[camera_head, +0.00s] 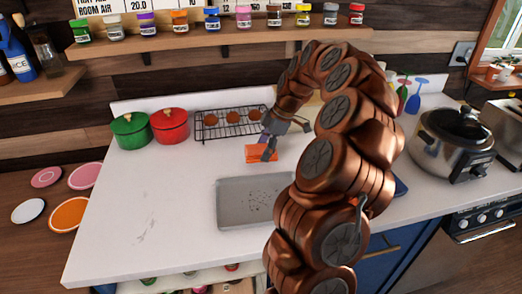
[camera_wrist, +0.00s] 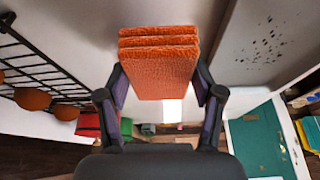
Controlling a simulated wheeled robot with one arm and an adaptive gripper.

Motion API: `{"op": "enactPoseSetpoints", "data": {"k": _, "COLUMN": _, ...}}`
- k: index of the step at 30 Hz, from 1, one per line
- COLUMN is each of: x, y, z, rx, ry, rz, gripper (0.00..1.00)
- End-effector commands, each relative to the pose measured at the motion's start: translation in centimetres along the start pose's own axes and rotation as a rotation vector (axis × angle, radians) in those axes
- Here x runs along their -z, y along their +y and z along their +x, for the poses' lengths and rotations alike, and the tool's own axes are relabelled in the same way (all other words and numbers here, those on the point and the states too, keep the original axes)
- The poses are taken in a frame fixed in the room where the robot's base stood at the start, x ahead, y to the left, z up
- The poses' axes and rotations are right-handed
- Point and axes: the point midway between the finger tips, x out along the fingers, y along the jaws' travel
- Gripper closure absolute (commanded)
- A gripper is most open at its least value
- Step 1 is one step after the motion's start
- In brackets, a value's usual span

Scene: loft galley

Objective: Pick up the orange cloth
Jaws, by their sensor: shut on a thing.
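The orange cloth (camera_wrist: 158,62) is folded in several layers and sits between my gripper's fingers in the wrist view. In the head view the cloth (camera_head: 259,154) shows beneath my gripper (camera_head: 269,146), behind the grey tray. My gripper (camera_wrist: 162,88) is shut on the cloth, with one finger against each side. Its far side is hidden. Whether the cloth touches the counter is hard to tell.
A grey tray with dark specks (camera_head: 230,217) lies in front of the cloth. A black cooling rack (camera_head: 206,132) with round brown items stands behind. Red (camera_head: 169,127) and green (camera_head: 131,131) pots stand at left. The white counter (camera_head: 140,200) is clear at left.

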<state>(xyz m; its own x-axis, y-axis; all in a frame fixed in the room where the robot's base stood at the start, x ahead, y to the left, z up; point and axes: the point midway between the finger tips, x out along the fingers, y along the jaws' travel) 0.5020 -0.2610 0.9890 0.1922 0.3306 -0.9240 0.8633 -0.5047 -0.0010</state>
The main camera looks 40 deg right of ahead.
Motion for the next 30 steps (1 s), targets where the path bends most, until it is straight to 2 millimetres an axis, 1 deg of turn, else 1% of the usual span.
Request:
{"op": "enactPoseSetpoints", "data": {"k": 5, "x": -0.9, "y": -1.5, "z": -0.5, "rx": -0.005, "ry": 0.002, "rz": 0.001, "gripper": 0.63}}
{"op": "enactPoseSetpoints", "data": {"k": 8, "x": -1.6, "y": -2.8, "z": -0.8, "rx": -0.002, "ry": 0.003, "rz": 0.001, "gripper": 0.63}}
{"op": "enactPoseSetpoints", "data": {"k": 15, "x": -3.7, "y": -6.5, "z": -2.1, "rx": -0.003, "ry": 0.001, "rz": 0.001, "gripper": 0.63}}
{"op": "enactPoseSetpoints", "data": {"k": 21, "x": -5.2, "y": -9.3, "z": -3.1, "rx": -0.003, "ry": 0.003, "rz": 0.000, "gripper": 0.63}}
{"op": "enactPoseSetpoints", "data": {"k": 27, "x": -6.2, "y": -11.2, "z": -3.9, "rx": -0.003, "ry": 0.001, "rz": -0.001, "gripper": 0.63}}
{"op": "enactPoseSetpoints", "data": {"k": 30, "x": -6.5, "y": -11.7, "z": -4.1, "rx": -0.001, "ry": 0.000, "rz": 0.000, "gripper": 0.63}}
